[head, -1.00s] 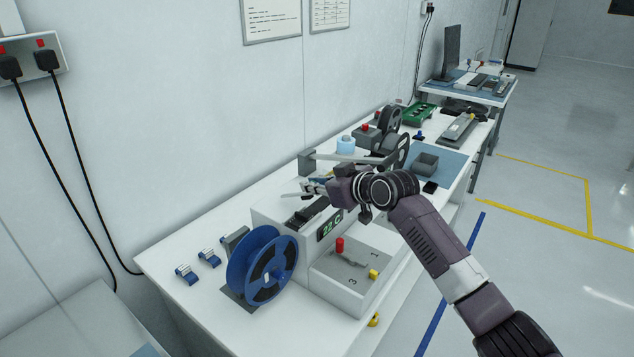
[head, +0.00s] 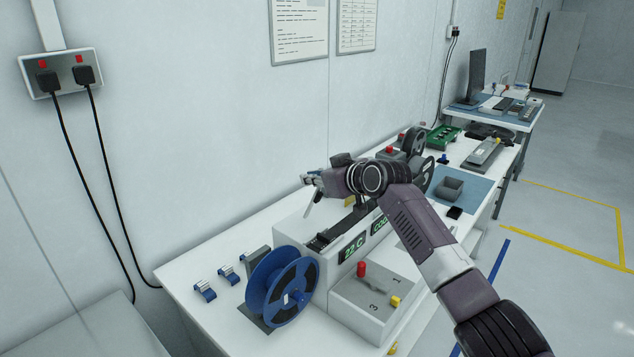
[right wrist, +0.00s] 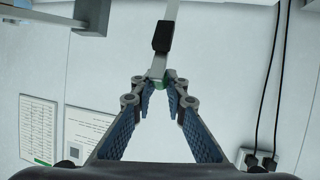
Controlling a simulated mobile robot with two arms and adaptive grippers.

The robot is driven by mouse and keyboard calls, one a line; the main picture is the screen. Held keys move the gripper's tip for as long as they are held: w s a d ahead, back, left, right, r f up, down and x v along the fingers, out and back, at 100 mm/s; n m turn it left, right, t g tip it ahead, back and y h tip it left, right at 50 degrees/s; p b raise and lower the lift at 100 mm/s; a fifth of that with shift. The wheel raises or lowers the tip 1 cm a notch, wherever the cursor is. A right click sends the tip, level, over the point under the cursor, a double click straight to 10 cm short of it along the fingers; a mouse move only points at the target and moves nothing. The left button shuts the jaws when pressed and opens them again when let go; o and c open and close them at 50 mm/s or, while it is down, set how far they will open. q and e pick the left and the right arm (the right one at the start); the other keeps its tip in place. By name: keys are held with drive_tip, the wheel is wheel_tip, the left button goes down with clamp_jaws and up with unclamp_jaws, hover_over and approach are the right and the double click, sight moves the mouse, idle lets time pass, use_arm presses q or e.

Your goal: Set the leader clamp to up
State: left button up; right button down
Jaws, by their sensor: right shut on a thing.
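My right gripper (head: 311,179) is above the back of the white machine (head: 312,245) with green displays. In the right wrist view its blue-padded fingers (right wrist: 159,86) converge and are shut on the end of the leader clamp, a pale bar (right wrist: 170,14) with a black pad (right wrist: 163,38). The bar runs away from the fingertips to the top of that view. In the head view a pale piece of the clamp (head: 310,208) shows tilted below the fingertips. My wrist hides the rest of the clamp and its pivot. My left gripper is not in view.
A blue reel (head: 284,287) stands at the machine's front left, with several small blue clips (head: 226,273) beside it.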

drive_tip(key=shift+a, duration=0.2)
idle(0.3)
drive_tip(key=c, duration=2)
unclamp_jaws()
drive_tip(key=shift+w+a+f, duration=0.1)
drive_tip(key=shift+a, duration=0.1)
drive_tip(key=shift+d, duration=0.2)
drive_tip(key=shift+v, duration=0.85)
drive_tip(key=v, duration=1)
